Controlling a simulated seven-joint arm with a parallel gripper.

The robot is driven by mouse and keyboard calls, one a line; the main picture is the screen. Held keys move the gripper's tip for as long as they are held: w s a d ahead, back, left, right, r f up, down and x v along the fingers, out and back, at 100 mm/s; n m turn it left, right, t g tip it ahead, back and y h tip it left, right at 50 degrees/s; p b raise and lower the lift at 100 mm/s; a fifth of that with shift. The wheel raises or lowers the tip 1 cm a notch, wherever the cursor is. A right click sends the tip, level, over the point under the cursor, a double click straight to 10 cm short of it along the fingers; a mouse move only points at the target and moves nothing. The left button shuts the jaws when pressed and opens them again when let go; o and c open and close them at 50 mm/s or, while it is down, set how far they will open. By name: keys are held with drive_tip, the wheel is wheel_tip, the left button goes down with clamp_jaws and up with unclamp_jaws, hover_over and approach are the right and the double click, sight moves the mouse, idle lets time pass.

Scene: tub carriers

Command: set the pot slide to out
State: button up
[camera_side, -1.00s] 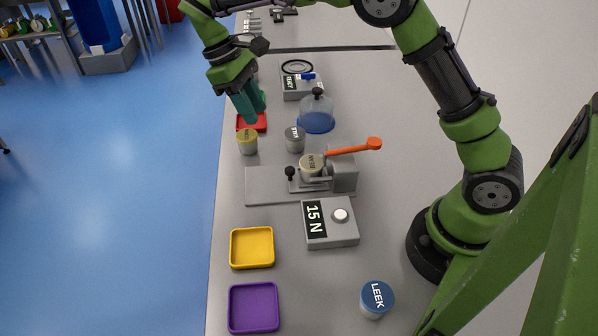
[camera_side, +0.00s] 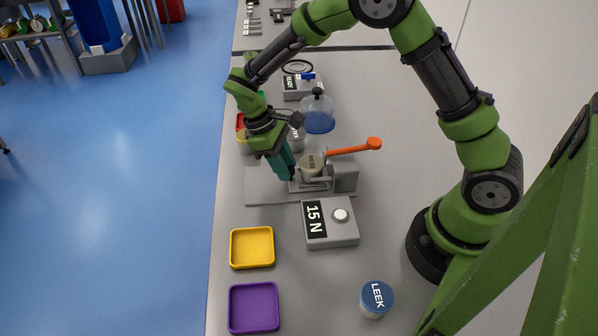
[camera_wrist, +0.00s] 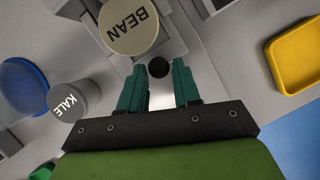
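The pot slide is a grey carriage on a flat grey base plate (camera_side: 262,188) in the side view. A cream-topped pot marked BEAN (camera_wrist: 128,27) sits on it, beside a block with an orange lever (camera_side: 355,147). The slide's round black knob (camera_wrist: 157,68) shows in the wrist view, but my fingers hide it in the side view. My gripper (camera_side: 286,172) is low over the plate, pointing down. In the wrist view its teal fingers (camera_wrist: 158,75) are apart, with the knob in the gap near their tips. Whether they touch it I cannot tell.
A grey box marked 15 N (camera_side: 331,224) with a white button stands in front of the plate. A yellow tray (camera_side: 252,266), a purple tray (camera_side: 253,330) and a LEEK pot (camera_side: 376,299) lie nearer.

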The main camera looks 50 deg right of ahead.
drive_tip(key=shift+s+d+f, duration=0.1)
drive_tip(key=shift+s+f, duration=0.15)
drive_tip(key=shift+f, duration=0.35)
clamp_jaws()
drive_tip(key=w+a, duration=0.6)
drive_tip(key=shift+w+a, duration=0.2)
drive_tip(key=shift+w, duration=0.05)
drive_tip(key=shift+c, duration=0.2)
unclamp_jaws()
drive_tip(key=shift+o, duration=0.2)
